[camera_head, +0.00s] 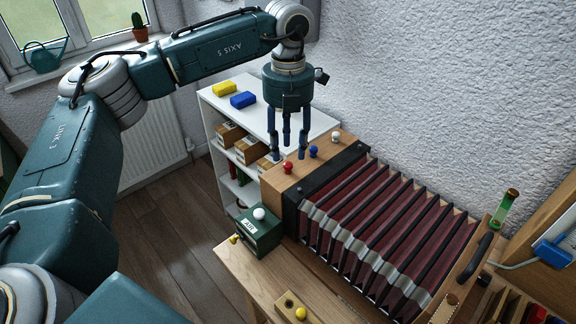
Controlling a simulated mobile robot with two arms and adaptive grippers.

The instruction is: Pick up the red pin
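The red pin (288,168) stands on the light wooden top (327,163) at the end of the dark red pleated bellows. A blue pin (313,152) and a white pin (336,137) stand behind it on the same top, in a row to the right. My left gripper (288,152) points straight down, just above and around the red pin in the picture. I cannot tell how far above the pin the fingertips are. My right gripper does not show.
The bellows (385,235) fill the right of the bench. A green box (262,238) with a white ball on top stands in front. A wooden block with a yellow pin (300,313) lies lower down. A white shelf (275,118) with cartons stands behind the gripper.

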